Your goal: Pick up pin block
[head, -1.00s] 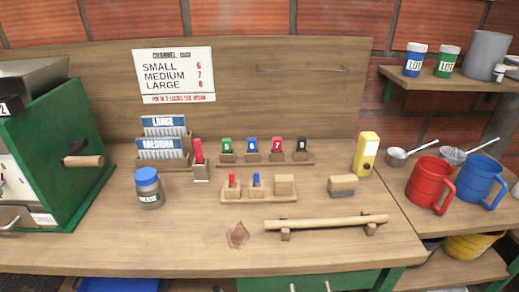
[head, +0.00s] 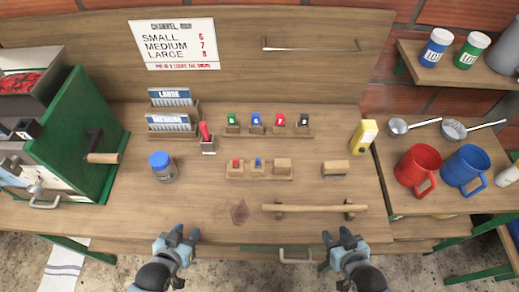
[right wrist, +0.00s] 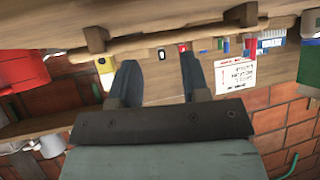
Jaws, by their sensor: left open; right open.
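A wooden tray (head: 240,178) on the bench holds a small block with a red pin (head: 236,167), one with a blue pin (head: 258,167) and a plain wooden block (head: 282,166). A separate wooden block with a grey base (head: 335,168) sits right of the tray. I cannot tell for sure which one is the pin block. My left gripper (head: 177,240) is open and empty at the bench's front edge. My right gripper (head: 344,239) is open and empty at that edge, nearer the separate block. Its spread fingers show in the right wrist view (right wrist: 162,85).
A wooden bar on supports (head: 315,208) lies between my right gripper and the blocks. Behind the tray is a rack (head: 267,132) with numbered coloured tags. A blue-lidded jar (head: 164,168), green machine (head: 75,140), yellow box (head: 364,135) and red mug (head: 418,168) stand around.

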